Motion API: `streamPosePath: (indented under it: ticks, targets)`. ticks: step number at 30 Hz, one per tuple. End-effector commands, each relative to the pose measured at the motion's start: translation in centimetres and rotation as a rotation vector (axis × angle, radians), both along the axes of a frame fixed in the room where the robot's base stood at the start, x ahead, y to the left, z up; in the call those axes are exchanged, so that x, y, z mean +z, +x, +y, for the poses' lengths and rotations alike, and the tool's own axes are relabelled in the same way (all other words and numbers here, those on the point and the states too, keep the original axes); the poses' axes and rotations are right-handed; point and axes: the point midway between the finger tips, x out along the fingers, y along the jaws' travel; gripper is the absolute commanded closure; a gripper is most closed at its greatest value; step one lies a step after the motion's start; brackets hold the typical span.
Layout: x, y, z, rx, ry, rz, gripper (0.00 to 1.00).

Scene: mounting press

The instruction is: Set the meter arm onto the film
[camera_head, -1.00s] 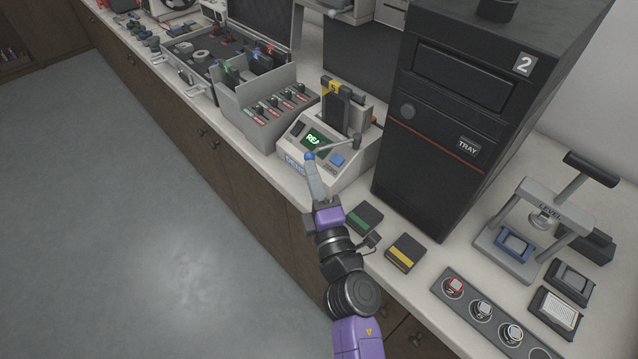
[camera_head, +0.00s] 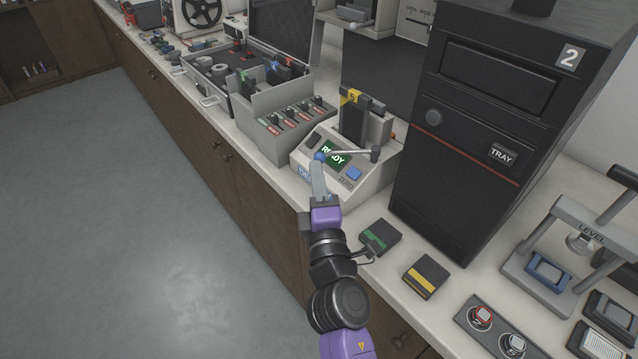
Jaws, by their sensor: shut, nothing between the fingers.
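The meter (camera_head: 376,182) is a pale box on the counter with a green screen reading READY. Its arm is a thin grey lever (camera_head: 348,153) running left from a dark pivot at the right to a blue ball knob (camera_head: 320,156). The lever looks raised above the sloped front, but I cannot tell its exact height. My gripper (camera_head: 319,167) is shut and empty, with its fingertips right at or just below the knob; contact is unclear. I cannot make out a piece of film under the arm.
A blue ZERO button (camera_head: 353,174) is on the meter's front. A dark holder with a yellow tag (camera_head: 351,97) stands behind. The tall black unit (camera_head: 450,170) closes off the right. Green-striped (camera_head: 380,238) and yellow-striped (camera_head: 426,276) blocks lie in front; a grey rack (camera_head: 275,140) stands left.

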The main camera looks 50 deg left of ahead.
Motion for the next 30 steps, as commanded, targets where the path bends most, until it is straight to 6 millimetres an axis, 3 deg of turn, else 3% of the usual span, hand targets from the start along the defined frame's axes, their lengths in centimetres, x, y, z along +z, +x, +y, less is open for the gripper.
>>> streamPosePath:
  ticks: [14, 30]
  targets:
    - [-0.7, 0.8, 2.6, -0.182, 0.002, -0.003, 1.00]
    - [-0.6, 3.0, 5.7, -0.463, 0.004, -0.003, 1.00]
